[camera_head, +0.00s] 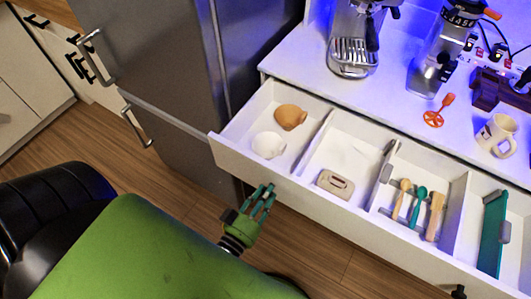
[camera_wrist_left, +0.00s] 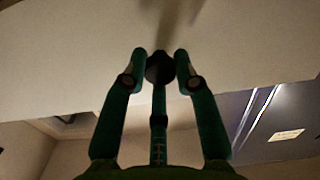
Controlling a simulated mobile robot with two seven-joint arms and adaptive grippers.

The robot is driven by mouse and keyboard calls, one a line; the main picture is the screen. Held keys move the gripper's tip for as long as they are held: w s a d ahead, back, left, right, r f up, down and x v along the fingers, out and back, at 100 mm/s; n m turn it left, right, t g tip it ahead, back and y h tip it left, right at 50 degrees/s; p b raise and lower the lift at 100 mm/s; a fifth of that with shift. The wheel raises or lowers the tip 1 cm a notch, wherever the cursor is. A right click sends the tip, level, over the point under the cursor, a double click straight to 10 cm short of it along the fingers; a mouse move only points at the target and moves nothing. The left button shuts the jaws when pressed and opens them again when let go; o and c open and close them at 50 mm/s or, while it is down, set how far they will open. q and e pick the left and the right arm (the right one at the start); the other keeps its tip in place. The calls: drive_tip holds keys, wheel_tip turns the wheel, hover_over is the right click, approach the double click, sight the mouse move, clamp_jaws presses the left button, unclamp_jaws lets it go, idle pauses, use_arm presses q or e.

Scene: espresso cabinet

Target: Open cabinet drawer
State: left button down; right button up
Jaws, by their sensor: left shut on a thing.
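The white cabinet drawer (camera_head: 345,222) is pulled out from under the counter, showing its divided compartments. My left gripper (camera_head: 265,192) is at the left part of the drawer front. In the left wrist view my left gripper (camera_wrist_left: 160,85) is shut on a dark round knob (camera_wrist_left: 160,66), with a finger on each side of it. The pale drawer front (camera_wrist_left: 70,75) fills the upper part of that view. In the head view the held knob is hidden. My right gripper is not in view.
The drawer holds an orange-brown item (camera_head: 290,117), a white item (camera_head: 268,145), a beige device (camera_head: 335,184), several utensils and a green item (camera_head: 493,235). An espresso machine (camera_head: 354,40), a grinder (camera_head: 437,55) and a mug (camera_head: 496,136) stand on the counter. A fridge (camera_head: 170,60) stands left.

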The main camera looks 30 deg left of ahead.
use_arm(q)
drive_tip(key=c, duration=0.9)
unclamp_jaws()
drive_tip(key=shift+a+r, duration=0.1)
drive_tip(key=shift+r, duration=0.25)
drive_tip(key=shift+c, duration=0.2)
drive_tip(key=shift+f, duration=0.1)
drive_tip(key=s, duration=1.2)
drive_tip(key=shift+a, duration=0.2)
